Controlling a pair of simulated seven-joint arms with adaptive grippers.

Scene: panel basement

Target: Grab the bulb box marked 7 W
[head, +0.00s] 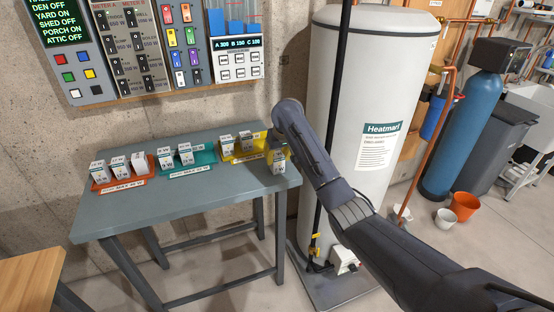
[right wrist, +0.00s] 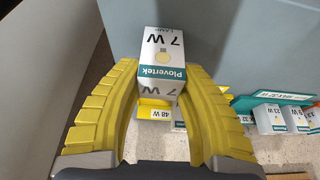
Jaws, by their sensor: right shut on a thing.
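The bulb box marked 7 W (right wrist: 165,52) is white and teal, with "Plovertek" on its side. My right gripper (right wrist: 157,82) has its yellow fingers closed on either side of it in the right wrist view. In the head view the box (head: 278,162) shows below my right gripper (head: 274,139), by the right end of the yellow tray (head: 241,157). I cannot tell whether it touches the table. More bulb boxes stand in the yellow tray. My left gripper is not in view.
A teal tray (head: 176,170) and an orange tray (head: 124,185), both with bulb boxes, stand to the left on the grey table (head: 200,205). The table's front is clear. A switch panel (head: 128,50) hangs above. A white tank (head: 345,115) stands close to the right.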

